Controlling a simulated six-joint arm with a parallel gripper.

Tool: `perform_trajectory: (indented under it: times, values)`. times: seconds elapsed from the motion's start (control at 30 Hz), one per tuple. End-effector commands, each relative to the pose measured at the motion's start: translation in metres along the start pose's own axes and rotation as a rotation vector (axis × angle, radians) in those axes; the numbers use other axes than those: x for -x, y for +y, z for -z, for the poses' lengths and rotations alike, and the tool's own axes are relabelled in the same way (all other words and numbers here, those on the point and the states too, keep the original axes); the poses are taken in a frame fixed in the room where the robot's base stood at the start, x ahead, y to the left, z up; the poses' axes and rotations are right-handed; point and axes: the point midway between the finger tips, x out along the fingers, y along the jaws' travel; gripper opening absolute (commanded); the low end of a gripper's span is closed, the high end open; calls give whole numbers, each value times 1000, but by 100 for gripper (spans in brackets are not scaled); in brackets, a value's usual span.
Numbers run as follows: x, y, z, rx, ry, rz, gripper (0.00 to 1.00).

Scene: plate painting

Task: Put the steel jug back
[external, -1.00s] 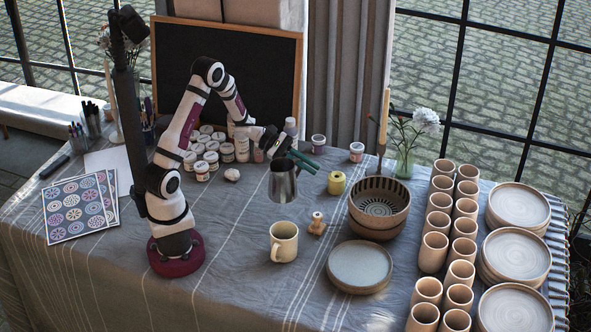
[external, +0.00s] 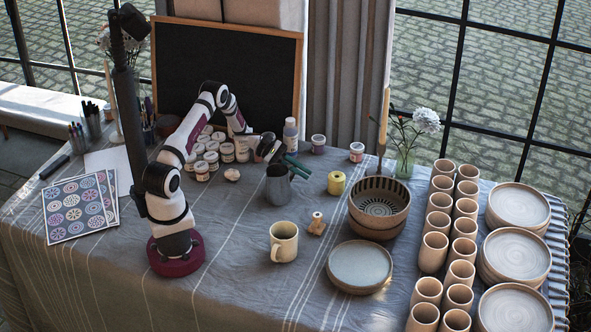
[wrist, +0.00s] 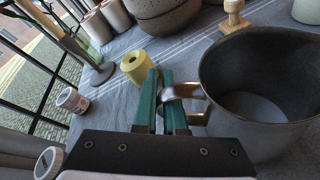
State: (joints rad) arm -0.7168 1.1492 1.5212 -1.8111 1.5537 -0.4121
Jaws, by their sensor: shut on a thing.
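The steel jug (external: 279,190) is upright in the middle of the table, behind the cream mug (external: 284,241). Its base looks to be on or very close to the cloth. My gripper (external: 297,165) is shut on the jug's handle from behind. In the wrist view the green fingers of my gripper (wrist: 168,105) pinch the handle, and the open, empty-looking jug (wrist: 262,95) fills the right side. The jug's underside is hidden.
A yellow pot (external: 336,183) and a wooden stamp (external: 317,224) stand right of the jug. A dark bowl (external: 379,224) and a plate (external: 360,266) are farther right. Paint jars (external: 201,171) stand to the left. Cloth is clear just left of the jug.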

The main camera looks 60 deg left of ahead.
Motion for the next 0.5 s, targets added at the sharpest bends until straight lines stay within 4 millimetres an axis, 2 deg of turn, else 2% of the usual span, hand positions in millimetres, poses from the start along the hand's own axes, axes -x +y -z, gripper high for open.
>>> perform_trajectory:
  times: [0.23,0.27,0.4,0.5]
  values:
    - [-1,-1,2,0,0,0,0]
    - [-1,-1,2,0,0,0,14]
    - [-1,-1,2,0,0,0,38]
    - [-1,-1,2,0,0,0,38]
